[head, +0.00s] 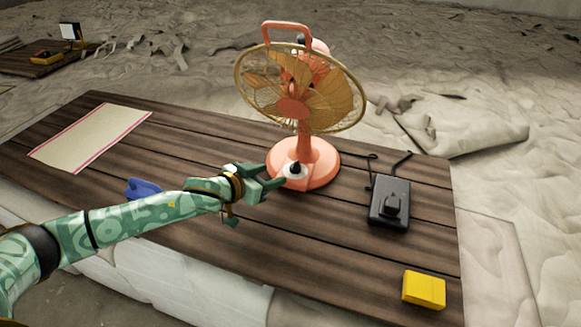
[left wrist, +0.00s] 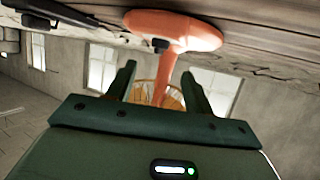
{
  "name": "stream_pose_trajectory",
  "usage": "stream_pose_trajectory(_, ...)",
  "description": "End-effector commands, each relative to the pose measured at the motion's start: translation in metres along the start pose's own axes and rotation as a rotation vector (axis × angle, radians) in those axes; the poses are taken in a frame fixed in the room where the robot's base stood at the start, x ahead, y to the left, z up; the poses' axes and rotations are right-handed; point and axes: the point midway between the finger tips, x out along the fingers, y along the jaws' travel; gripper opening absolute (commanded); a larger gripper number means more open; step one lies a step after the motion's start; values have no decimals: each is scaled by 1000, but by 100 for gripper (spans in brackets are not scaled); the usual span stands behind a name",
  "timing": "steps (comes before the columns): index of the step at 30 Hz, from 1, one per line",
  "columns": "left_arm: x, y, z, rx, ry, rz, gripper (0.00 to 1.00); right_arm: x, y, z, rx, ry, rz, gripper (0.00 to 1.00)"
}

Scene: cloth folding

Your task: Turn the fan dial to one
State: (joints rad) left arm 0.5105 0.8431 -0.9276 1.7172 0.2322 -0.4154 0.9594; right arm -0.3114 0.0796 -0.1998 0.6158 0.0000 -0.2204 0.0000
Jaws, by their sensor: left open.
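An orange fan (head: 312,160) with a yellowish cage stands upright on the wooden table. Its dial (head: 295,169), a dark knob on a white disc, sits on the front of the round base. My left gripper (head: 277,171) is open and empty, its fingers pointing at the dial from the left. In the head view the fingertips are close beside the disc; I cannot tell if they touch it. The left wrist view looks upside down. There the fan base (left wrist: 185,24) and dark knob (left wrist: 160,44) lie beyond the spread fingers (left wrist: 158,70). No dial marks are readable. My right gripper is not in view.
The wooden table (head: 215,130) also holds a black device (head: 389,200) with cords right of the fan, a yellow box (head: 424,290) at the front right, and a pale red-edged cloth (head: 90,138). A blue item (head: 144,188) lies behind my left arm.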

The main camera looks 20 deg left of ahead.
Motion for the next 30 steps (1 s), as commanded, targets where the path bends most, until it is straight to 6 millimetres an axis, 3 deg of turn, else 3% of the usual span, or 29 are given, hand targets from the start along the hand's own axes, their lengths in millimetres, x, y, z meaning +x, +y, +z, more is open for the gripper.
stream_pose_trajectory(3, 32, 0, -1, 1, 2, -1, 52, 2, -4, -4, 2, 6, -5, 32)
stream_pose_trajectory(9, 71, 0, 0, 1, 0, -1, 52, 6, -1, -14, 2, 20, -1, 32)
stream_pose_trajectory(15, 87, 0, 0, 2, 0, -1, 52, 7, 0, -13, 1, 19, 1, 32)
stream_pose_trajectory(23, 89, 1, 0, 1, 0, 0, 52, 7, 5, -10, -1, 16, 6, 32)
stream_pose_trajectory(24, 89, 0, 0, 1, 0, 0, 49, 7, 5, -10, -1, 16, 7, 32)
stream_pose_trajectory(28, 89, 0, 0, 1, 0, 0, 13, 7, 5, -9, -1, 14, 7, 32)
stream_pose_trajectory(30, 89, 0, 0, 1, 0, 0, 8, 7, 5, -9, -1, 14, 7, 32)
